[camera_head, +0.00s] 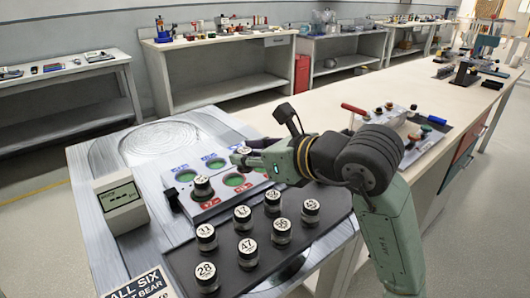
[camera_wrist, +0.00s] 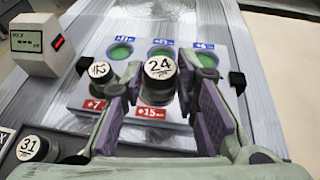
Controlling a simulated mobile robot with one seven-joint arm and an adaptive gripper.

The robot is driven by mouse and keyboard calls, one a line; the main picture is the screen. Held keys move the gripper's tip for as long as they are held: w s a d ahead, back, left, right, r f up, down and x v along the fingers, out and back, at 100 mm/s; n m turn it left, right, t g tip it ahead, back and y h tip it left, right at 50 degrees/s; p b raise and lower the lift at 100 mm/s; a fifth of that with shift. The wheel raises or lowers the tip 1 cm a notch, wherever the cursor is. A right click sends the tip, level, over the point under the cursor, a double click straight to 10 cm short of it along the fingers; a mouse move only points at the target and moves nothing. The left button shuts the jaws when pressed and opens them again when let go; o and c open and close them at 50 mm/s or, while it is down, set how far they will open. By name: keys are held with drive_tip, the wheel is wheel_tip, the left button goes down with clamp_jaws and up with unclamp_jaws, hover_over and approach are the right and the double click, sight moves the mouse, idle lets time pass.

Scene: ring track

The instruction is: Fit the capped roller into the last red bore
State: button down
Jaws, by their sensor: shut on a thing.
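My gripper (camera_wrist: 160,85) is shut on a black roller with a white cap marked 24 (camera_wrist: 160,68), held upright above the bore plate. In the head view the held roller (camera_head: 241,150) is partly hidden by the gripper. The plate (camera_head: 212,208) has a back row of green-floored bores with blue labels and a front row with red labels. A capped roller (camera_head: 202,186) sits in the left red bore. The middle red bore (camera_head: 233,180) looks empty in the head view, as does the right one (camera_head: 259,169). The wrist view hides both behind the roller and fingers.
A dark tray (camera_head: 222,262) in front of the plate holds several upright capped rollers (camera_head: 247,249). A beige display box (camera_head: 121,203) stands left of the plate, and a printed sign (camera_head: 140,286) lies at the front left. Side benches stand behind.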

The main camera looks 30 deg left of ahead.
drive_tip(key=w, duration=0.4)
drive_tip(key=w+p, duration=0.1)
drive_tip(key=w, duration=0.1)
drive_tip(key=shift+a+f, duration=0.15)
drive_tip(key=shift+a, duration=0.15)
drive_tip(key=shift+w+a+f, duration=0.1)
drive_tip(key=shift+w+f, duration=0.1)
drive_tip(key=shift+w, duration=0.3)
drive_tip(key=shift+f+p, duration=0.4)
drive_tip(key=shift+f, duration=1.3)
drive_tip(key=shift+f, duration=0.1)
drive_tip(key=shift+f+b, duration=0.15)
drive_tip(key=shift+b, duration=0.15)
drive_tip(key=c, duration=1.2)
unclamp_jaws()
drive_tip(key=shift+c, duration=0.2)
